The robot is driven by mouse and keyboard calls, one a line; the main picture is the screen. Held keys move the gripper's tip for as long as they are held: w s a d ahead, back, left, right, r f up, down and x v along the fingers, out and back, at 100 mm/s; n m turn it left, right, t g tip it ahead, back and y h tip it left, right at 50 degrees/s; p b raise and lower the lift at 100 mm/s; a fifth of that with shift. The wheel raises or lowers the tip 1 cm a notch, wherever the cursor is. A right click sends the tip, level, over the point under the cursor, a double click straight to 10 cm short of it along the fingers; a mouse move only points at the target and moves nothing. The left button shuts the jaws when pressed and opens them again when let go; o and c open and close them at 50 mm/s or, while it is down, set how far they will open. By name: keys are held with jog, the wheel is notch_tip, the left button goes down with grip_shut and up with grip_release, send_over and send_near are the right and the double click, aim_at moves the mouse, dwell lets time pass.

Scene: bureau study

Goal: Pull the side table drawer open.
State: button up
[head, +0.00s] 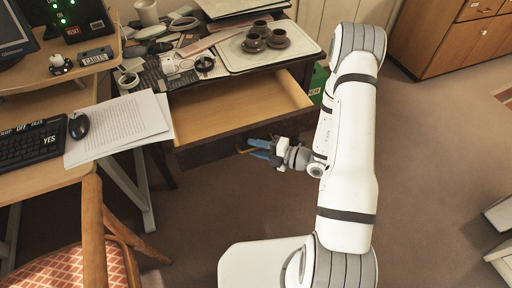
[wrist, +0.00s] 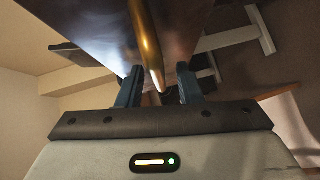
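The side table (head: 318,62) stands at the top middle of the head view. Its wooden drawer (head: 232,108) is pulled well out, and the bare inside shows. A brass bar handle (head: 243,150) is on the drawer's dark front (head: 222,146). My gripper (head: 257,148) is at the handle, in front of the drawer. In the wrist view the brass handle (wrist: 147,42) runs between my two blue fingers (wrist: 158,86), with a visible gap to each. The gripper looks open around the handle, and I cannot tell whether a finger touches it.
A tray (head: 290,62) with several brown cups and other clutter lies on the table top. A desk with a keyboard (head: 30,143) and papers (head: 125,125) is at left, with a wooden chair (head: 95,240) below it. The carpet to the right is mostly clear.

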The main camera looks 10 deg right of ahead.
jog(key=v, duration=0.7)
jog(key=shift+p, duration=0.45)
jog(key=shift+s+d, duration=0.1)
jog(key=shift+d, duration=0.05)
jog(key=s+a+r+n+g+h+p, duration=0.2)
jog(key=s+r+n+g+p, duration=0.25)
jog(key=r+n, duration=0.75)
jog(key=s+a+r+n+g+h+p, duration=0.2)
jog(key=s+r+n+g+p, duration=0.3)
jog(key=r+n, duration=0.65)
jog(key=s+d+r+n+t+h+p, duration=0.2)
jog(key=r+n+h, duration=0.3)
jog(key=r+n, duration=0.4)
jog(key=s+d+r+n+t+h+p, duration=0.2)
jog(key=d+r+n+h+p, duration=0.2)
jog(key=r+n, duration=0.5)
jog(key=shift+s+d+r+n+h+p, duration=0.3)
jog(key=shift+d+r+n+h, duration=0.1)
jog(key=shift+n+h, duration=0.4)
